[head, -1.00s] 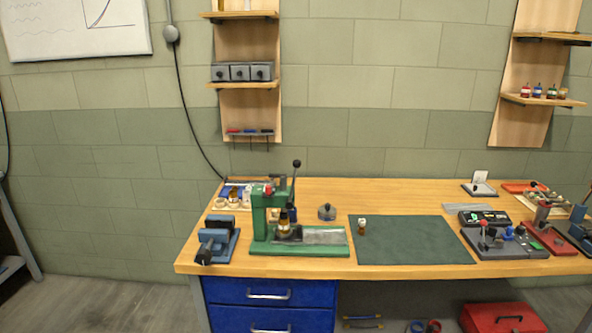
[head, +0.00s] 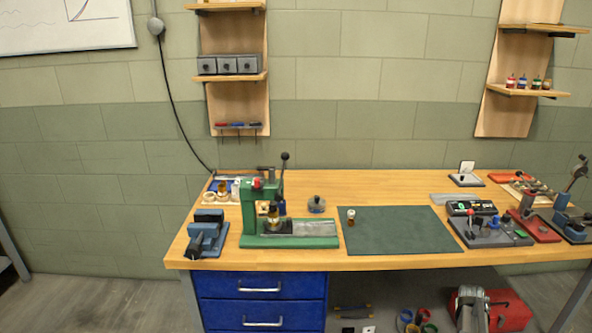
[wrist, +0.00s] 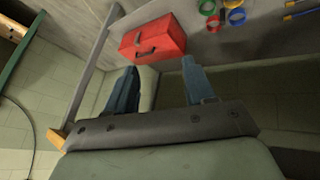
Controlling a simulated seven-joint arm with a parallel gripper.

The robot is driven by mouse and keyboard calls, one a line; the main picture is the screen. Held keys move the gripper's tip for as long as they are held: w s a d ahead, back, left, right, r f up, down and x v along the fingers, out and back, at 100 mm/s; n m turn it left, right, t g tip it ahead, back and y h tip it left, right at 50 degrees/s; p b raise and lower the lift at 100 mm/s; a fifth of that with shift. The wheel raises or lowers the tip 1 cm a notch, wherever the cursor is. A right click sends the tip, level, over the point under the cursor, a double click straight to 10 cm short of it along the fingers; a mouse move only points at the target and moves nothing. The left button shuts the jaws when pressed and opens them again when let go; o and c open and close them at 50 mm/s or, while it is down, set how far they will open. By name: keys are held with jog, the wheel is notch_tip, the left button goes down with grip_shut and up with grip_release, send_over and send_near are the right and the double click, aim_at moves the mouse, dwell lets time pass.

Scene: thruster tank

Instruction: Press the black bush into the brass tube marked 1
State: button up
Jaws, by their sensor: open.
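A green lever press (head: 247,205) stands at the left of the bench. A small brass piece (head: 273,214) stands under its ram; dark parts show around it. A small brass-coloured tube (head: 351,217) with a pale top stands upright at the left edge of the green mat. I cannot read a number on either, and I cannot clearly make out the black bush. My gripper (wrist: 160,67) is open and empty in the wrist view, its two blue-grey fingers apart. It is away from the press and the tubes, with the red toolbox beyond its fingers.
A blue vise (head: 206,235) stands left of the press, and a round grey item (head: 317,204) with a black knob behind it. The green mat (head: 400,232) is mostly clear. Fixtures (head: 490,228) crowd the right. A red toolbox (wrist: 153,41) lies below the bench.

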jog(key=d+r+m+t+h, duration=0.15)
jog(key=d+r+h, duration=0.25)
jog(key=d+r, duration=1.7)
jog(key=w+a+r+n+t, duration=0.1)
jog(key=w+r, duration=0.2)
jog(key=r, duration=0.3)
jog(key=w+r+n, duration=0.1)
jog(key=w+r, duration=0.2)
jog(key=r, duration=0.4)
jog(key=w+a+r+n+y, duration=0.2)
jog(key=w+a+r+n, duration=0.3)
jog(key=a, duration=0.8)
jog(key=w+a+r+n+y, duration=0.25)
jog(key=w+a, duration=0.45)
jog(key=a, duration=0.6)
jog(key=w+a+r+n+y, duration=0.1)
jog(key=w+a+r+n, duration=0.4)
jog(key=a, duration=0.9)
jog(key=n+g+y, duration=0.4)
jog(key=n, duration=0.8)
send_near(284, 155)
jog(key=w, duration=0.1)
jog(key=x, duration=1.2)
jog(key=shift+f, duration=0.4)
